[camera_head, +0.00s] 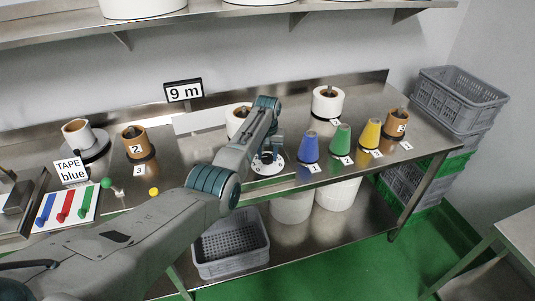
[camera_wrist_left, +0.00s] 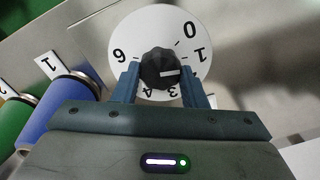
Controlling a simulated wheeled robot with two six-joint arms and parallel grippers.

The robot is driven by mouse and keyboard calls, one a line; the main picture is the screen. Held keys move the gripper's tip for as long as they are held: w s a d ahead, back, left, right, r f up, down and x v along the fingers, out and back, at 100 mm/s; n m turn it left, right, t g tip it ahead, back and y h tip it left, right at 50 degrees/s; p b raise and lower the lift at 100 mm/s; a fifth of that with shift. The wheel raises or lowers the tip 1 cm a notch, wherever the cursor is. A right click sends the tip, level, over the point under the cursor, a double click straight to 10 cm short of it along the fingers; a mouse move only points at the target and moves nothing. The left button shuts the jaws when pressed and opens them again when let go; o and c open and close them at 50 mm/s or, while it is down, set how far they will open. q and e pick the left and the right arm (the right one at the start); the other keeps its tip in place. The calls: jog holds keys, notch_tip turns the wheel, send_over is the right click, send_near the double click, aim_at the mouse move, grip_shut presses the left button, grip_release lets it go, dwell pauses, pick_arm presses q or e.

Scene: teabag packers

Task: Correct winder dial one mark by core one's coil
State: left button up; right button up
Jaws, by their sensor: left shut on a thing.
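The winder dial (camera_head: 262,168) is a white disc on the steel bench; it fills the top of the left wrist view (camera_wrist_left: 150,25). Its black knob (camera_wrist_left: 159,62) has a white pointer line aimed to the right, below the 1. My left gripper (camera_wrist_left: 160,88) is shut on the knob, one blue finger on each side. My right gripper is out of view.
A "9 m" sign (camera_head: 184,91) stands behind.

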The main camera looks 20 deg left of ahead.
pick_arm(q)
jog(key=shift+m, duration=0.3)
jog(key=m+p, duration=0.1)
jog(key=m, duration=0.1)
jog(key=shift+r+m, duration=0.1)
jog(key=shift+m, duration=0.2)
jog(key=shift+m+p, duration=0.35)
jog(key=shift+m, duration=1.85)
jog(key=o, duration=1)
jog(key=shift+c, duration=0.2)
